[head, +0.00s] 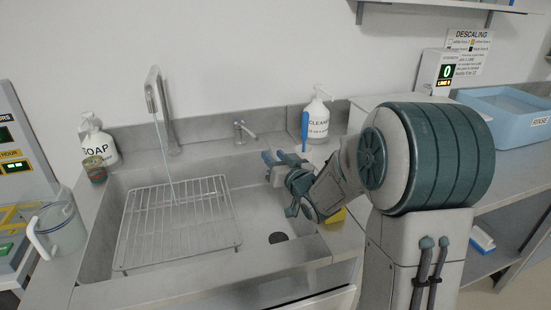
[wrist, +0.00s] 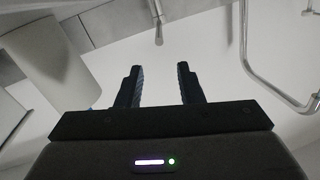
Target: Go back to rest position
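My gripper (head: 283,160) is over the right side of the sink, at the end of my folded arm. In the wrist view its two dark fingers (wrist: 159,84) stand apart with nothing between them. The gripper is open and empty. It is near the cleaner bottle (head: 316,118), which stands on the counter behind it, and appears apart from it. My arm hides part of the counter and whatever is under it.
The metal sink (head: 105,225) holds a wire rack (head: 180,225) under a running tap (head: 155,95). A soap bottle (head: 98,140), a can (head: 95,168) and a clear jug (head: 60,228) stand at left. A blue rinse tub (head: 505,104) is at right.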

